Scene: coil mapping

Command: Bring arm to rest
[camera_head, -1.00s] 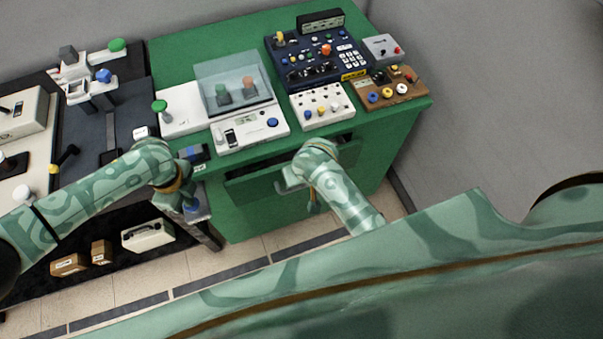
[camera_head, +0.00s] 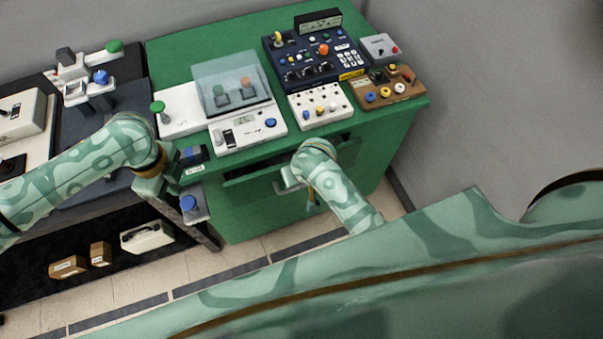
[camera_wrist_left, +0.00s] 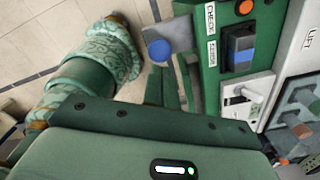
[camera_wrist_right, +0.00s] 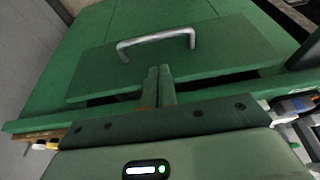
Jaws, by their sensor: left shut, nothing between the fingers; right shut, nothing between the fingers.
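My left arm comes in from the left in the head view; its gripper (camera_head: 158,186) hangs beside the left front corner of the green bench. In the left wrist view its fingers (camera_wrist_left: 165,88) are shut and empty, near a blue knob (camera_wrist_left: 159,50) on a grey plate. My right arm reaches to the front of the green bench. In the right wrist view its fingers (camera_wrist_right: 160,85) are shut and empty, in front of a green drawer front (camera_wrist_right: 200,62) with a metal handle (camera_wrist_right: 155,38). The handle is apart from the fingers in the picture. In the head view the right fingers are mostly hidden by the arm.
The green bench top (camera_head: 180,55) carries a white device with a clear cover (camera_head: 230,80), a dark control panel (camera_head: 312,55) and a brown terminal box (camera_head: 388,88). A dark gap shows along the drawer's top. A dark shelf unit (camera_head: 110,205) holds boxes at left. Tiled floor lies in front.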

